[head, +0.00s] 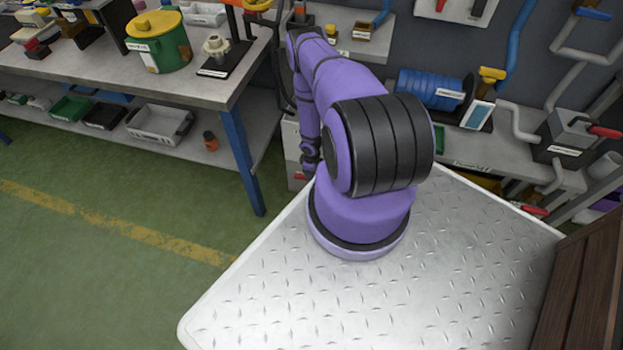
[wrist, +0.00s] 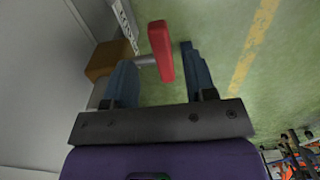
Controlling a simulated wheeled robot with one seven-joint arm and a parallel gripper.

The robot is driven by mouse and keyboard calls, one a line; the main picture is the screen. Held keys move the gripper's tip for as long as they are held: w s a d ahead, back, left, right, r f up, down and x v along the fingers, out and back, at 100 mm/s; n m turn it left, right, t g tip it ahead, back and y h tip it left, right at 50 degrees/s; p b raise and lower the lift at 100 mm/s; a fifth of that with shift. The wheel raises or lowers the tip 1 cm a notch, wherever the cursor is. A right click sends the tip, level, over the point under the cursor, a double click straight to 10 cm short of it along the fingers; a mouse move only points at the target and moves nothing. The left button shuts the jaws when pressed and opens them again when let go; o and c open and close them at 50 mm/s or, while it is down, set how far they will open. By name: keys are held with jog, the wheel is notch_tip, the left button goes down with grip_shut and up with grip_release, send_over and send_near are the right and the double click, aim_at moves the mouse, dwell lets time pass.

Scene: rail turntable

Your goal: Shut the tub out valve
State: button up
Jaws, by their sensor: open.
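A red valve handle (wrist: 161,52) on a short grey stem shows in the wrist view, beside a brown block (wrist: 106,62). A white label strip (wrist: 124,22) near it cannot be read, so I cannot confirm that this is the tub out valve. My gripper (wrist: 157,56) is open, with one dark blue finger on each side of the red handle. The handle lies between the fingers, and I see no clear contact. In the head view, my arm reaches down behind the metal top, and a small bit of red (head: 298,176) shows beside its end. The fingers are not clear there.
A workbench (head: 226,85) with a green tub (head: 160,52) stands left of my arm. Other red handles (head: 604,131) are at the right among pipes. A blue coil (head: 425,88) lies on the back bench. Open green floor (head: 100,245) is at the left.

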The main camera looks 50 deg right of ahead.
jog(key=shift+f, duration=2.85)
jog(key=shift+c, duration=0.2)
